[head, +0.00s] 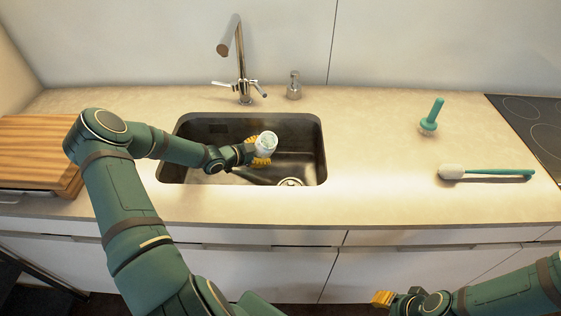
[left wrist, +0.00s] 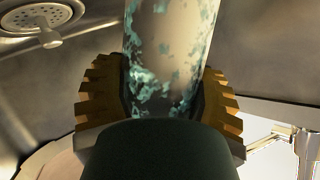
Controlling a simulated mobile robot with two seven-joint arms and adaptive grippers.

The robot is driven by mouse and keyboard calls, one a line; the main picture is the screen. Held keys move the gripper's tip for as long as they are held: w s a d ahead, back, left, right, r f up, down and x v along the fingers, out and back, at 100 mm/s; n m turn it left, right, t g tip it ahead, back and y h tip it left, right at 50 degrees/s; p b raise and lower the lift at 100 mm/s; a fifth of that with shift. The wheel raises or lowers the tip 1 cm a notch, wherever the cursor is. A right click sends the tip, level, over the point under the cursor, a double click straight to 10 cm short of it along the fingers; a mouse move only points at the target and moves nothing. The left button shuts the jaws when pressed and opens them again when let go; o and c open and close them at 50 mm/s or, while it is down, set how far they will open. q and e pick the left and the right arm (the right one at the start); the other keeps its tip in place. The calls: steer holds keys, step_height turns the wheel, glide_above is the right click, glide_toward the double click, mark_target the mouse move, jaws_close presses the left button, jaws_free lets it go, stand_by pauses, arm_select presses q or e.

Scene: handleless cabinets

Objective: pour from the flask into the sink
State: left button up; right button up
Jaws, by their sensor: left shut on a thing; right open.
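The flask (head: 266,142), pale with teal speckles, is in my left gripper (head: 262,150) over the sink (head: 308,145). The left wrist view shows the flask (left wrist: 168,60) between the two yellow ribbed fingers of the left gripper (left wrist: 162,95). One round end of the flask faces the head camera; its exact tilt is hard to tell, and no liquid stream shows. The gripper hides part of its body. My right gripper (head: 384,298) is open and empty, low at the front, below the counter edge.
A tall faucet (head: 240,65) and a small soap dispenser (head: 294,86) stand behind the sink. The drain (head: 290,182) is at the basin's front right. A teal plunger-like tool (head: 431,118) and a brush (head: 487,173) are on the right counter. A wooden board (head: 35,150) is left.

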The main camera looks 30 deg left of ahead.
arm_select(q)
steer(key=shift+w+a+r+n+h+p, duration=0.1)
steer(key=shift+r+n+h+p, duration=0.3)
steer(key=shift+p, duration=0.5)
steer(key=shift+f+n+g+h, duration=0.3)
steer(key=shift+f+n, duration=0.3)
steer(key=shift+n, duration=0.1)
steer(key=shift+f+n+h, duration=0.35)
steer(key=shift+n+h, duration=0.15)
steer(key=shift+n, duration=0.1)
